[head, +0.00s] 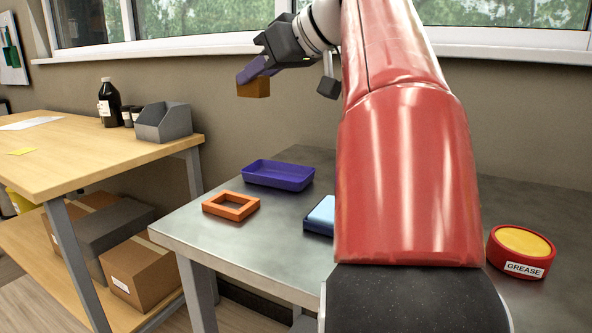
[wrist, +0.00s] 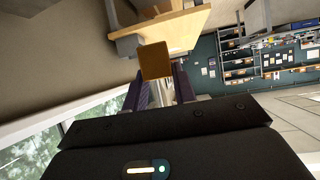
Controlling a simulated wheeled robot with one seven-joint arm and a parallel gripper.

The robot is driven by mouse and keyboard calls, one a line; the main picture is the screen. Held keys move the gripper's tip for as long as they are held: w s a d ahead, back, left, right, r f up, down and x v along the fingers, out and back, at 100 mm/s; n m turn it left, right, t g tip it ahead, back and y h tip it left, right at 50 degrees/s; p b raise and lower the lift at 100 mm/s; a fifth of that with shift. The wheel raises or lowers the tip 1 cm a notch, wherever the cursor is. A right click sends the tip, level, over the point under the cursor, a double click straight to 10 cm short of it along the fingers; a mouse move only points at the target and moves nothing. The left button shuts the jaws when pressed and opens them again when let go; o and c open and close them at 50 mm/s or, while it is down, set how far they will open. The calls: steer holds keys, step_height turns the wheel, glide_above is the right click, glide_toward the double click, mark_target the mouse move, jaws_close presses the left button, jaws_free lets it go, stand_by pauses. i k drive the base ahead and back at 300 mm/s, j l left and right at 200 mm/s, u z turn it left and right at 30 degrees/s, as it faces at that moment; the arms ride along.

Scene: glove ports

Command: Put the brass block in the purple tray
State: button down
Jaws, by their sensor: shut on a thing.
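The brass block (head: 254,88) is held in my gripper (head: 258,70), high above the metal table in the head view. It also shows between the fingers in the wrist view (wrist: 155,60). My gripper is shut on it. The purple tray (head: 278,175) lies on the table near its back left edge and looks empty. The block is above the tray in the picture, well clear of it. Most of my arm blocks the middle of the head view.
An orange square frame (head: 231,205) lies in front of the tray. A blue item (head: 320,215) is partly hidden by my arm. A red grease tin (head: 521,251) stands at the right. A wooden bench (head: 80,150) with a grey bin (head: 163,122) stands at the left.

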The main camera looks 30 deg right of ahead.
mark_target(278, 175)
steer(key=i+j+z, duration=0.2)
steer(key=z, duration=0.25)
steer(key=i+j+z, duration=0.1)
steer(key=j+z, duration=0.35)
steer(key=i+j+z, duration=0.1)
steer(key=j+z, duration=0.15)
steer(key=z, duration=0.2)
steer(key=j+z, duration=0.25)
steer(key=j, duration=1.45)
